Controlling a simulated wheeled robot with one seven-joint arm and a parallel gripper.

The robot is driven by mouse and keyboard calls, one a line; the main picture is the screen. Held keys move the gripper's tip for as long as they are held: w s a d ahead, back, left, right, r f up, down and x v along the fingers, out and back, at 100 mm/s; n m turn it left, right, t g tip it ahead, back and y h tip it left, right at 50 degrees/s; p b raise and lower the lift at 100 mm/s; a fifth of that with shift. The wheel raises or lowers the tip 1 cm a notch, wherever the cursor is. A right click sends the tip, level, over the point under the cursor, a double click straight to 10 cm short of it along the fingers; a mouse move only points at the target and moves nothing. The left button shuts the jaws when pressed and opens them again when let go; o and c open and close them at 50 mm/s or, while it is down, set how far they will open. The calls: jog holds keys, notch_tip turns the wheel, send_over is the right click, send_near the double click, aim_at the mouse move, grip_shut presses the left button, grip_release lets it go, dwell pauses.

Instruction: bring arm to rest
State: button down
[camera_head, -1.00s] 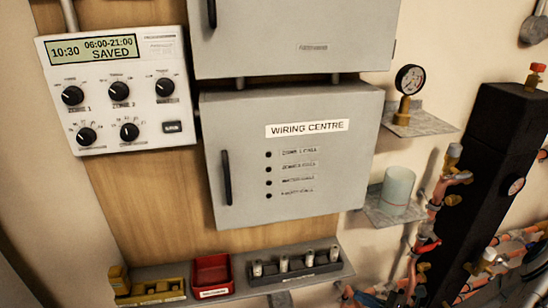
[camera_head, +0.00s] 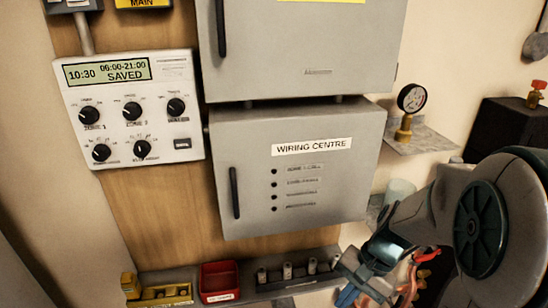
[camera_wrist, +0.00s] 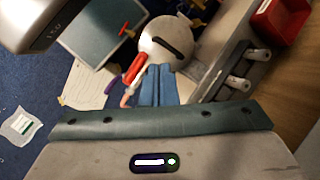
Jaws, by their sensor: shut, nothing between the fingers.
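My arm (camera_head: 480,220) reaches into the right side of the head view, bent, with a large dark round joint cover. My gripper (camera_head: 349,297) hangs low at its end, in front of the right end of the shelf. In the wrist view my gripper (camera_wrist: 157,70) shows as two blue fingers side by side, shut with nothing held between them. The grey and teal wrist housing fills the bottom of that view. Whether the fingers touch anything cannot be told.
The grey wiring centre box (camera_head: 290,205) and white controller (camera_head: 130,110), reading SAVED, are on the wall. Below, a shelf (camera_head: 325,286) carries a red tub (camera_head: 219,279) and several small cylinders. A pressure gauge (camera_head: 411,98) and dark column (camera_head: 500,128) stand right.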

jog(key=s+r+n+t+h+p, duration=0.2)
jog(key=s+r+n+t+h, duration=0.2)
jog(key=r+n, duration=0.3)
notch_tip(320, 180, up, 4)
jog(key=shift+a+f+n+h, duration=0.15)
jog(key=shift+n+h, duration=0.15)
jog(key=shift+s, duration=0.1)
